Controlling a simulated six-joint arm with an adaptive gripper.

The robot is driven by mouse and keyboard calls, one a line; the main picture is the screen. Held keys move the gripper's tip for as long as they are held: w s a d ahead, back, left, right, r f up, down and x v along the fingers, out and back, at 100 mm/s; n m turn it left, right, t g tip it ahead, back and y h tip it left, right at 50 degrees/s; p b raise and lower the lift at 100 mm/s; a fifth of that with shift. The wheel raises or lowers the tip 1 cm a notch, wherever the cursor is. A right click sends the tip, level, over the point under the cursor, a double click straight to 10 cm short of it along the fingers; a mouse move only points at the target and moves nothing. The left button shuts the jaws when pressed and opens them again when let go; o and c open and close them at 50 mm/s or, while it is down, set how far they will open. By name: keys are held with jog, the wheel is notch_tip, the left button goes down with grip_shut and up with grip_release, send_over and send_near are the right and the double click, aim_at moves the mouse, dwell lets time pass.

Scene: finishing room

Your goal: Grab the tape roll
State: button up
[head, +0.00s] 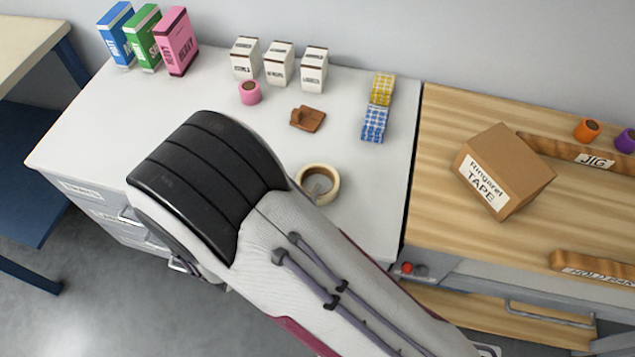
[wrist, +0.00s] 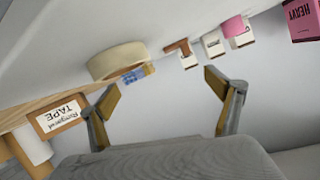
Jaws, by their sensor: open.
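The tape roll (head: 334,183) is a cream ring lying flat on the white worktop, just right of my arm in the head view. Its left edge is close to or partly behind the arm there. In the wrist view the tape roll (wrist: 117,60) shows side-on at the upper left, in a tilted, nearly upside-down picture. My gripper (wrist: 161,82) is open, with its two fingers spread and nothing between them. The roll lies beyond the left finger, apart from it.
On the white worktop (head: 385,215) stand a pink roll (head: 250,93), a brown block (head: 308,118), small white boxes (head: 280,65), blue and yellow patterned items (head: 375,124) and coloured boxes (head: 176,42). A cardboard tape box (head: 520,165) sits on the wooden bench (head: 440,120).

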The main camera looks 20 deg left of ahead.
aim_at(324, 169)
jog(key=s+d+f+t, duration=0.1)
jog(key=s+d+f+n+t+h, duration=0.1)
jog(key=s, duration=0.1)
jog(key=s+d+f, duration=0.1)
jog(key=s, duration=0.1)
jog(key=shift+s+t, duration=0.25)
jog(key=shift+t, duration=0.15)
jog(key=shift+s+d+f+n+h, duration=0.2)
jog(key=shift+d+f+n+h, duration=0.15)
jog(key=shift+d+n, duration=0.1)
jog(key=shift+w, duration=0.15)
jog(key=shift+x, duration=1.2)
jog(key=shift+d+x, duration=0.2)
jog(key=shift+x, duration=2.35)
jog(key=shift+f, duration=0.15)
jog(key=shift+c, duration=0.4)
